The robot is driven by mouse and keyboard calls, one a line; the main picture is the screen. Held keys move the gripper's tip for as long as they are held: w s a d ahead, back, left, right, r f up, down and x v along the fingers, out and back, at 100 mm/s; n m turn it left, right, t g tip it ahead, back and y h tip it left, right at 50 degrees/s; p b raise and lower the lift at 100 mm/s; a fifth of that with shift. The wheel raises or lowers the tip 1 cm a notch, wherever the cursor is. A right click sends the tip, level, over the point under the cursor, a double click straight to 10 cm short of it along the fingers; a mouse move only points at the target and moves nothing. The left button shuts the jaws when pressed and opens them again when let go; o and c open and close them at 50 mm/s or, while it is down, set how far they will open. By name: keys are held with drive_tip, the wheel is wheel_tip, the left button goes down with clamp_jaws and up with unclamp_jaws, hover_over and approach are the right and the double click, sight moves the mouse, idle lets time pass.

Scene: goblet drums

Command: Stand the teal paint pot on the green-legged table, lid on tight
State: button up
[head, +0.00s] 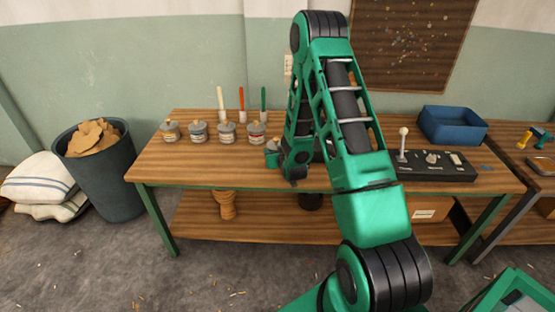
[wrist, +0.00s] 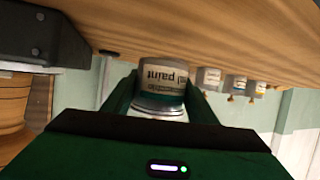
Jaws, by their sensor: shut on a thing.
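The teal paint pot (wrist: 162,84) is between the fingers of my gripper (wrist: 160,92) in the wrist view, which shows the scene upside down. It has a pale label with dark lettering, a teal band and a silvery rim at the gripper side. In the head view the pot (head: 272,154) shows at the left of my gripper (head: 281,160), upright over the front middle of the green-legged table (head: 190,172). My gripper is shut on it. I cannot tell whether its base touches the tabletop or how tightly its lid sits.
Several other pots (head: 226,133) stand in a row to the left, with upright brushes (head: 241,102) behind. A black panel with a lever (head: 437,168) and a blue bin (head: 452,125) are at the right. The front left tabletop is clear. A grey waste bin (head: 103,180) stands left.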

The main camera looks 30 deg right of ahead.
drive_tip(key=shift+f, duration=2)
drive_tip(key=o, duration=1.2)
drive_tip(key=shift+c, duration=0.2)
